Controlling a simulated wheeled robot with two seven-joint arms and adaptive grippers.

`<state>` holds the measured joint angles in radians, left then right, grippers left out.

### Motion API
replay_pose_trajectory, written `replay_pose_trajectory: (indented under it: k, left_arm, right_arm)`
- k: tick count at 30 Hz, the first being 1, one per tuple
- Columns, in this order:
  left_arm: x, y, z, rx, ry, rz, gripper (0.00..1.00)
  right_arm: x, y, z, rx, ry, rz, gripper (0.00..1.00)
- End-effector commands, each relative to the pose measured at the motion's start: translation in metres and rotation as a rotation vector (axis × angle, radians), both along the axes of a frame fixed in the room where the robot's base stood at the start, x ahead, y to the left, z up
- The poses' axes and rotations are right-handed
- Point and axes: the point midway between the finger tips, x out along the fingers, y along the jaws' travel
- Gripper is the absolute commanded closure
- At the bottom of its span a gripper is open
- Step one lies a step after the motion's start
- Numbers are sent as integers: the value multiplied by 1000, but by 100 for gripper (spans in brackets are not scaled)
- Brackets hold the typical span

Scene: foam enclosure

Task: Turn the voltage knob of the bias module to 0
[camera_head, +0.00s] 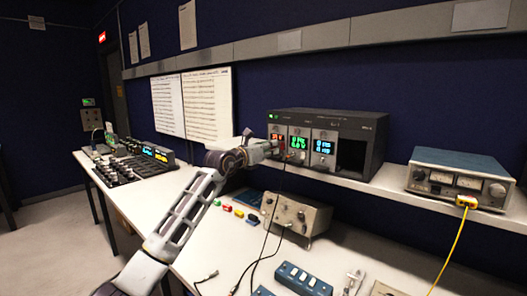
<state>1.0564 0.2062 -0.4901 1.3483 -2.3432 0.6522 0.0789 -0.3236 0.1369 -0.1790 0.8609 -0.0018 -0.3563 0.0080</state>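A dark rack unit (350,122) stands on the shelf at centre right. Three modules with lit displays fill its left part: one red (277,137), one green (299,143) and one cyan (323,147). Their labels are too small to read, so I cannot tell which is the bias module. Small knobs below the displays are hard to make out. My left gripper (279,150) reaches in from the left, its tip at the lower front of the leftmost modules. It partly hides them; contact with a knob and the finger opening cannot be told. My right gripper is not in view.
A beige instrument (295,213) with cables stands on the bench below the rack. A blue-topped meter unit (462,178) with a yellow cable sits on the shelf at right. Blue switch boxes (303,279) lie in front. The rack has an empty bay (351,156) at right.

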Motion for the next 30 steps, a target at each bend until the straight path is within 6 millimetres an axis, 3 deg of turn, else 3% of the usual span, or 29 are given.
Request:
replay_pose_trajectory:
  k: [11,30]
  left_arm:
    - [-12,10,0,0,0,1,76]
    - [-60,42,0,0,0,0,76]
  right_arm:
    - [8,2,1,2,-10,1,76]
    - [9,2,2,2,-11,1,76]
